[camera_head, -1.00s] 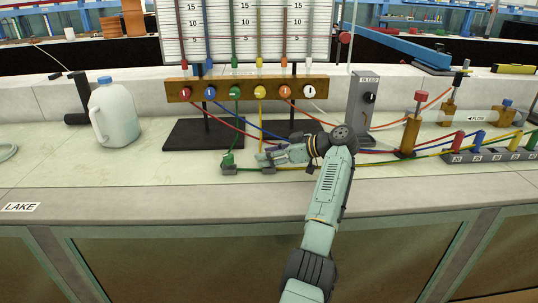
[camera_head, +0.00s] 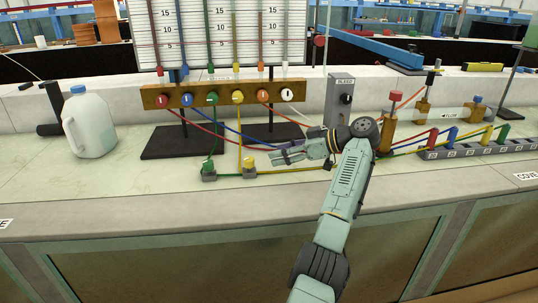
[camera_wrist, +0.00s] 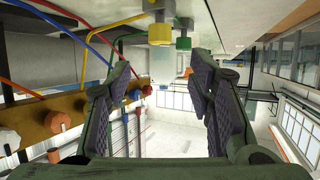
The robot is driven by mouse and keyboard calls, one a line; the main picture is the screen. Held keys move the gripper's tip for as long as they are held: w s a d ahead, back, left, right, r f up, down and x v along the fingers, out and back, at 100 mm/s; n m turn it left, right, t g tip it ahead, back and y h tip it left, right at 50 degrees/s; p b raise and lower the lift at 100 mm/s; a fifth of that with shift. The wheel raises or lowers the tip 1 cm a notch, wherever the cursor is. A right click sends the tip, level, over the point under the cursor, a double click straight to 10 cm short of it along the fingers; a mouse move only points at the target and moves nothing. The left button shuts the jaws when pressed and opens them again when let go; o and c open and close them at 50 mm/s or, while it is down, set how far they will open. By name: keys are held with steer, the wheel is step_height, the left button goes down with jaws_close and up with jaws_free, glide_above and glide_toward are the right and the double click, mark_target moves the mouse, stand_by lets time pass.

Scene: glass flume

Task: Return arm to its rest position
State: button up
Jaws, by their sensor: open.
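My gripper (camera_head: 283,157) is open and empty over the bench in front of the tube rack, pointing left in the head view. Its two padded fingers stand apart, with nothing between them, in the wrist view (camera_wrist: 168,90). A yellow-topped fitting (camera_head: 249,163) sits on the bench just left of the fingertips, apart from them. A green-topped fitting (camera_head: 208,167) stands further left. In the wrist view the yellow fitting (camera_wrist: 160,30) and green fitting (camera_wrist: 184,38) show at the top, beyond the fingers.
A wooden manifold (camera_head: 222,94) with coloured knobs stands behind, its tubes running near my arm. A grey bleed box (camera_head: 339,100) stands close behind my wrist. A row of coloured clips (camera_head: 468,139) lies right. A white jug (camera_head: 89,125) stands left, with clear bench near it.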

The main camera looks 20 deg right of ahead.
steer(key=shift+s+d+r, duration=0.1)
steer(key=shift+s+d, duration=0.1)
steer(key=shift+d, duration=0.05)
stand_by(0.3)
